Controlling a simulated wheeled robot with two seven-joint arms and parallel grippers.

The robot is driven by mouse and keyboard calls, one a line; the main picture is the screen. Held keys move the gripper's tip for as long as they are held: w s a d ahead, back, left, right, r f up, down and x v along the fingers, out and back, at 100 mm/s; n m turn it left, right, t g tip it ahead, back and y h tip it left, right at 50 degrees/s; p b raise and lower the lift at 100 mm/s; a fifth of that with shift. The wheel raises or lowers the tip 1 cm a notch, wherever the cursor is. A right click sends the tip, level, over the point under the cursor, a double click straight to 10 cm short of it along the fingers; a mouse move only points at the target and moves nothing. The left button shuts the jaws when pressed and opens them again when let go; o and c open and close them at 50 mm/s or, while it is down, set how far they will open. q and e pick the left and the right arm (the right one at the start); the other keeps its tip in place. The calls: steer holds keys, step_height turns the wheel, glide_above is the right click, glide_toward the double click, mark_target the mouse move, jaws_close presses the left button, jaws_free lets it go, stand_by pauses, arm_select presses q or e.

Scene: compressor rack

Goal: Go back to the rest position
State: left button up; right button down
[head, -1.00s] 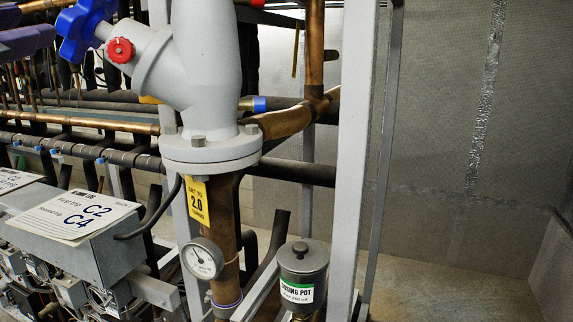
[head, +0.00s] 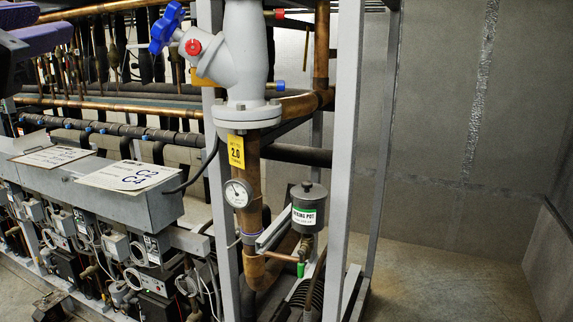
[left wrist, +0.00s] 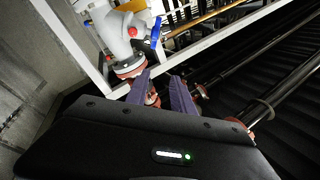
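My left gripper (head: 38,28) shows at the top left edge of the head view, with its purple fingers partly cut off by the frame. In the left wrist view my left gripper (left wrist: 161,91) has its two purple fingers apart with nothing held between them. The grey valve body (head: 243,60) with its blue handwheel (head: 166,27) and red cap (head: 193,47) stands to the right of the gripper in the head view, clear of it. The valve also shows beyond the fingers in the left wrist view (left wrist: 118,38). My right gripper is in neither view.
A grey upright post (head: 344,150) stands right of the valve. Below are a pressure gauge (head: 238,193) and a dosing pot (head: 308,209). A grey box with labels (head: 150,208) and compressor gear fill the lower left. Bare floor (head: 450,265) lies at right.

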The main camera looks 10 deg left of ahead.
arm_select(q)
steer(key=w+d+f+n+g+h, duration=0.15)
steer(key=w+d+f, duration=0.25)
steer(key=w+f, duration=0.5)
steer(key=w+d+f+h, duration=0.3)
steer(key=w+d+f, duration=0.2)
steer(key=w+f, duration=0.4)
steer(key=w+d+f+n+g+h, duration=0.1)
steer(key=w+d+f+n+g, duration=0.3)
steer(key=f, duration=1.2)
steer(key=w+d+f+m+g, duration=0.1)
steer(key=w+d+f+g, duration=0.3)
steer(key=f, duration=1.2)
steer(key=s+d+f+n+g, duration=0.1)
steer(key=s+f, duration=0.3)
steer(key=f, duration=0.9)
steer(key=s+d+f+n+g, duration=0.15)
steer(key=s+f, duration=0.25)
steer(key=f, duration=0.8)
steer(key=s+d+f+g, duration=0.2)
steer(key=s+f+g, duration=0.1)
steer(key=s+f, duration=0.6)
steer(key=s+d+f+g, duration=0.2)
steer(key=s+f+g, duration=0.2)
steer(key=s+f, duration=0.6)
steer(key=s, duration=0.6)
steer(key=shift+s+d+f, duration=0.15)
steer(key=shift+s+f, duration=0.15)
